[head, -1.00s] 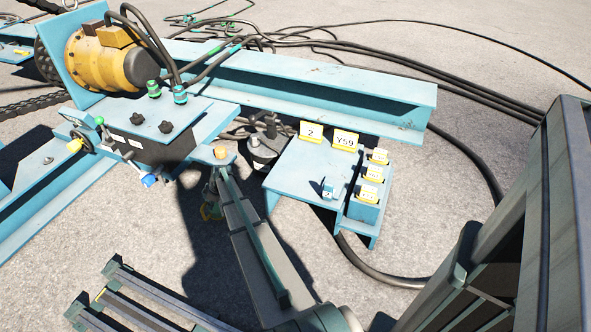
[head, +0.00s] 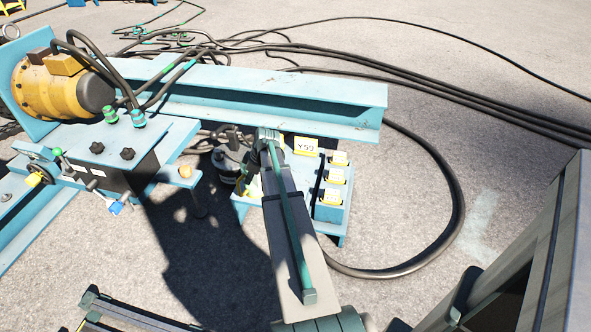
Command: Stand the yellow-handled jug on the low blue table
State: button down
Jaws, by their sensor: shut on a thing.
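The low blue table (head: 304,176) stands right of the middle in the head view, partly covered by my arm. My gripper (head: 246,175) is at the far end of my arm, over the left part of the table, and mostly hidden by the arm. A yellow patch (head: 254,187) shows there, which fits the yellow-handled jug in its hold. The jug's body is largely hidden, so I cannot tell its tilt or whether it touches the tabletop.
A yellow Y59 sign (head: 306,146) stands at the table's back edge. Blue boxes with yellow tags (head: 333,196) line its right side. A dark round canister (head: 226,160) is behind left. A blue beam (head: 330,95) runs behind, and a black cable (head: 458,205) loops around the right.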

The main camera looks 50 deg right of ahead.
jog(key=shift+s+d+r, duration=0.45)
jog(key=shift+s+r, duration=0.2)
jog(key=w+d+f, duration=0.1)
jog(key=w, duration=0.1)
jog(key=w+d+f+b, duration=0.1)
jog(key=w+d, duration=0.1)
jog(key=w+d+f+b, duration=0.1)
jog(key=w+d, duration=0.1)
jog(key=shift+w+f, duration=0.35)
jog(key=shift+f, duration=0.05)
jog(key=w+d+f+b, duration=0.3)
jog(key=w+f, duration=0.1)
jog(key=f, duration=0.5)
jog(key=shift+w, duration=0.2)
jog(key=shift+d+f, duration=0.1)
jog(key=c, duration=1.3)
grip_release()
jog(key=shift+f, duration=0.1)
